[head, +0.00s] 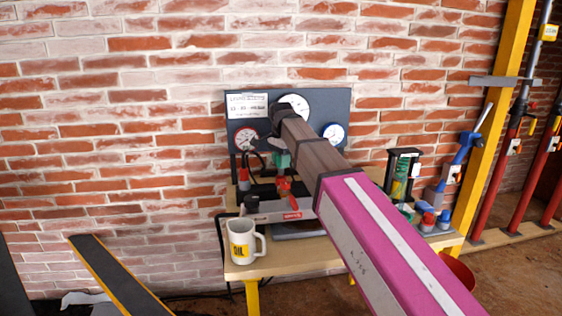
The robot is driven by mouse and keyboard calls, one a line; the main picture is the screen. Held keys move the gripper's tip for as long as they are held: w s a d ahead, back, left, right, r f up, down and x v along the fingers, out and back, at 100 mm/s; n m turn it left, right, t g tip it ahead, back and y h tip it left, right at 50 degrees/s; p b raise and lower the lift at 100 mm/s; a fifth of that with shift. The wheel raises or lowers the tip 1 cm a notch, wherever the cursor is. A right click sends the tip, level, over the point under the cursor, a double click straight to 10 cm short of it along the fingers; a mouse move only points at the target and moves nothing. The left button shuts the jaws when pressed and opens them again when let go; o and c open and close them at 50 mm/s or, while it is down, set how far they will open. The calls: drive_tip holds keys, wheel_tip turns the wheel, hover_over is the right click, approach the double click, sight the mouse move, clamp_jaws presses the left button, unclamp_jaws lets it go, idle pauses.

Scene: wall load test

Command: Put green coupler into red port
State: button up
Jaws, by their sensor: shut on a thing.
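My arm reaches from the lower right over the bench, and its far end is in front of the dark gauge panel. My gripper (280,148) is small and mostly hidden below the arm's far end. It appears shut on the green coupler (281,160), a small green piece above the bench fixture. A red part (285,184) shows just under the coupler; whether they touch cannot be told. A red cylinder (243,177) stands to the left near a black hose. Which red piece is the port is too small to tell.
The gauge panel (239,128) stands against the brick wall. A white mug (241,240) is at the front left of the wooden bench (285,258). A clear-sided stand (402,172) and several coloured caps (428,221) crowd the right end. A yellow post (500,110) rises farther right.

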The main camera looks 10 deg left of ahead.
sight(281, 174)
drive_tip(key=shift+f, duration=2.05)
idle(1.6)
drive_tip(key=o, duration=1.5)
drive_tip(key=shift+r, duration=4.05)
